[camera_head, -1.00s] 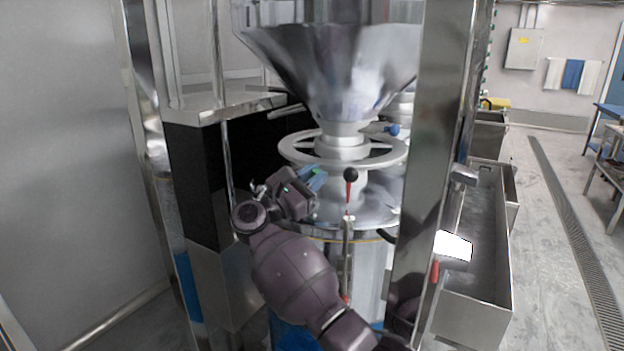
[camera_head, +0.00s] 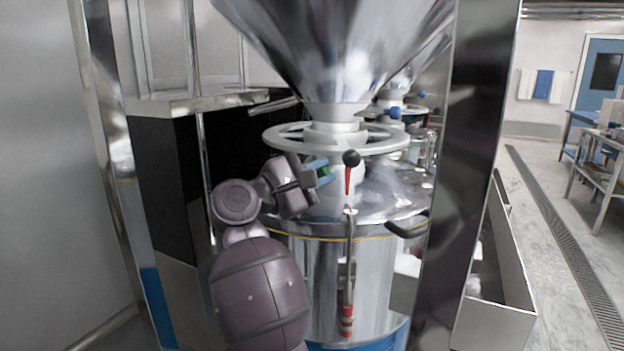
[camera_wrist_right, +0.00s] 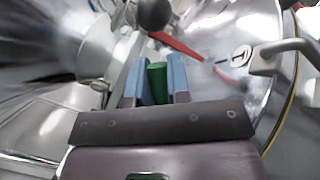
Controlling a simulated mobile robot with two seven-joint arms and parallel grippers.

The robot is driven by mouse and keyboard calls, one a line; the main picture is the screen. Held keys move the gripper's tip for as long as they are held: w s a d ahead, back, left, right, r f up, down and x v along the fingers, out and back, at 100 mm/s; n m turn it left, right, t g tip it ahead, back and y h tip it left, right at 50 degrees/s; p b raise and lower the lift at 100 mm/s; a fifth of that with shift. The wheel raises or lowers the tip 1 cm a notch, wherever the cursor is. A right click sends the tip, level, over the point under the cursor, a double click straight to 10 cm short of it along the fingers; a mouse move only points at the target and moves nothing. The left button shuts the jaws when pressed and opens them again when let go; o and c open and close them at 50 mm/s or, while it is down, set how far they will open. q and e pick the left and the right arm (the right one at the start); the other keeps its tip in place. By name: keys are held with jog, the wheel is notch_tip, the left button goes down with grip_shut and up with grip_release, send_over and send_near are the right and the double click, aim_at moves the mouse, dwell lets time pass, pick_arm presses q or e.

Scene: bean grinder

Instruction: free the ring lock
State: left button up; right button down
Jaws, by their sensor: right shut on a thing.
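My right gripper (camera_head: 318,168) has blue fingers and is just left of the red lever with a black knob (camera_head: 351,158), below the spoked metal wheel (camera_head: 285,139). In the right wrist view, its fingers (camera_wrist_right: 157,76) are shut on a short green peg (camera_wrist_right: 156,88). The green peg also shows between the fingers in the head view (camera_head: 325,172). The knob (camera_wrist_right: 154,12) and red lever (camera_wrist_right: 190,47) are just beyond the fingertips in the wrist view. I cannot tell which part is the ring lock. My left gripper is out of view.
A large steel hopper (camera_head: 335,55) hangs above the wheel. A steel drum (camera_head: 310,275) with a shiny lid stands below. A steel post (camera_head: 475,180) is close on the right and a black panel (camera_head: 165,180) on the left. Open floor (camera_head: 585,225) lies far right.

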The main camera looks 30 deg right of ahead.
jog(key=shift+f+m, duration=0.25)
jog(key=shift+m, duration=0.05)
jog(key=shift+s, duration=0.1)
jog(key=shift+r, duration=0.1)
jog(key=c, duration=1.4)
grip_release()
jog(key=shift+o, duration=0.2)
